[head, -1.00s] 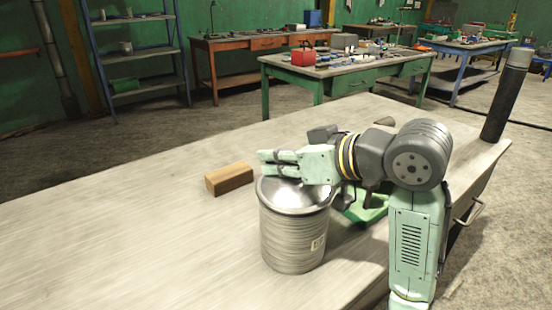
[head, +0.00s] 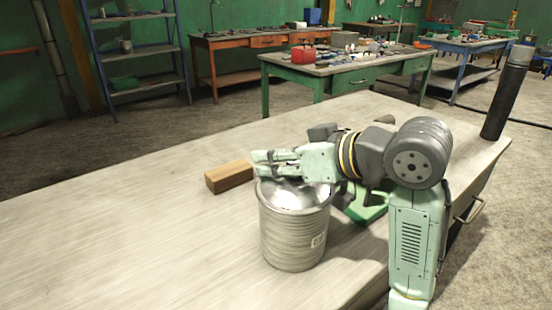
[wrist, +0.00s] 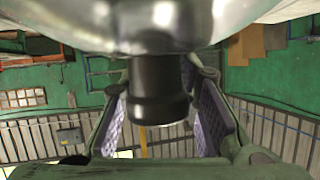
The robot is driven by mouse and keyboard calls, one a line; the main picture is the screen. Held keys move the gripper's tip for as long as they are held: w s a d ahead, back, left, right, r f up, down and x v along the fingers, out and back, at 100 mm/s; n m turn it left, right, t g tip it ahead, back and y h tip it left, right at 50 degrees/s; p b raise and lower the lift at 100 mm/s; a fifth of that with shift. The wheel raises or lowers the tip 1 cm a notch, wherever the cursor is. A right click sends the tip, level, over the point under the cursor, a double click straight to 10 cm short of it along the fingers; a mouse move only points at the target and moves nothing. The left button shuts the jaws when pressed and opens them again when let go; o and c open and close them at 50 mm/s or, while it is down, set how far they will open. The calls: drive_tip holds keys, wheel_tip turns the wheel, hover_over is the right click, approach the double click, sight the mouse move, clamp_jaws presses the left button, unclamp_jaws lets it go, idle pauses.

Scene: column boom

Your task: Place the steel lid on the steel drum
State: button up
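The grey steel drum (head: 291,240) stands upright on the near bench, with a small label on its side. The shiny steel lid (head: 288,198) is at the drum's mouth, partly hidden by my gripper (head: 258,164). From here I cannot tell whether it is fully seated. In the wrist view, the lid's underlit metal (wrist: 160,25) fills the top, and its dark knob (wrist: 158,95) lies between the finger pads of my gripper (wrist: 160,110).
A wooden block (head: 230,176) lies left of the drum, close to the fingertips. A green object (head: 366,206) lies right of the drum, partly behind my arm. A dark cylinder (head: 505,100) stands at the bench's right end. The left part of the bench (head: 110,235) is clear.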

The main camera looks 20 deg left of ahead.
drive_tip(key=b+v, duration=0.2)
drive_tip(key=v, duration=1)
drive_tip(key=shift+r, duration=0.1)
